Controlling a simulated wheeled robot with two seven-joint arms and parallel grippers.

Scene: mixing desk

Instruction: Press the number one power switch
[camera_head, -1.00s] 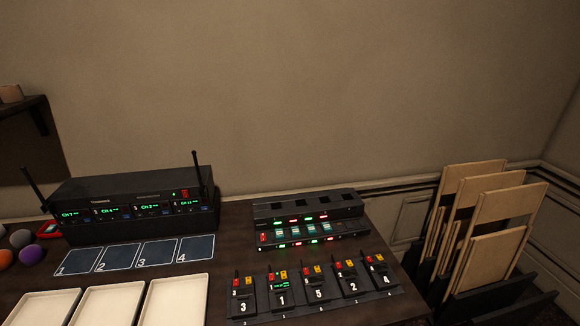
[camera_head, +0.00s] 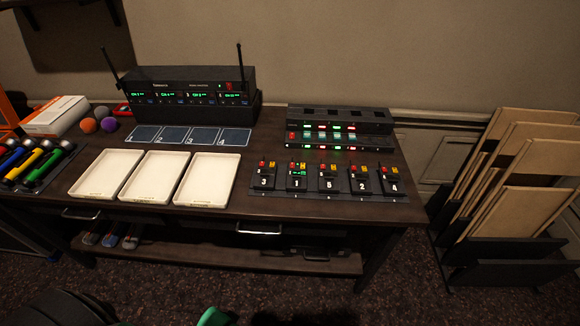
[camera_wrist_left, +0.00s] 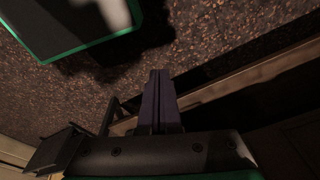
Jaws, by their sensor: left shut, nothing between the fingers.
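A row of several dark packs, with red and yellow parts on top and white number labels, stands on the right part of the desk. The pack marked 1 (camera_head: 297,182) is second from the left, between the packs marked 3 (camera_head: 264,182) and 5 (camera_head: 328,184), and shows green lit text. Its power switch is too small to tell apart. My left gripper (camera_wrist_left: 159,75) is shut and empty in the left wrist view, over the brown speckled floor, away from the packs. My right gripper is not in view.
A black rack (camera_head: 340,117) with lit buttons stands behind the packs. Three white trays (camera_head: 207,180), numbered cards (camera_head: 203,136) and a receiver with two antennas (camera_head: 190,92) are to the left. Wooden panels (camera_head: 505,170) stand right of the desk.

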